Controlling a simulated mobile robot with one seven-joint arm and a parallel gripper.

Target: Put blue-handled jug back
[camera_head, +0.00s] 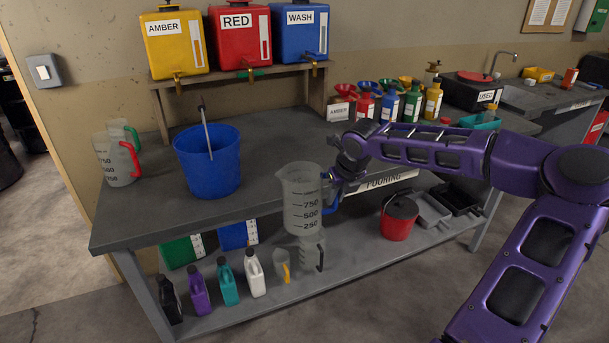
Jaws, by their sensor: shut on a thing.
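The blue-handled jug (302,200) is a clear measuring jug with black 750, 500 and 250 marks. It is upright at the front edge of the grey bench, and its lower part shows in front of the edge. My gripper (331,188) is at the jug's right side, shut on its blue handle, and partly hides that handle. I cannot tell whether the jug touches the bench. Two other jugs stand close together at the bench's left end, a red-handled jug (117,163) and a green-handled jug (131,134) behind it.
A blue bucket (207,170) with a rod in it stands between the jugs. Amber, red and wash tanks sit on a raised shelf (220,72). Several bottles and funnels stand at the back right. The bench top (262,160) is clear right of the bucket. Bottles (228,283) line the lower shelf.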

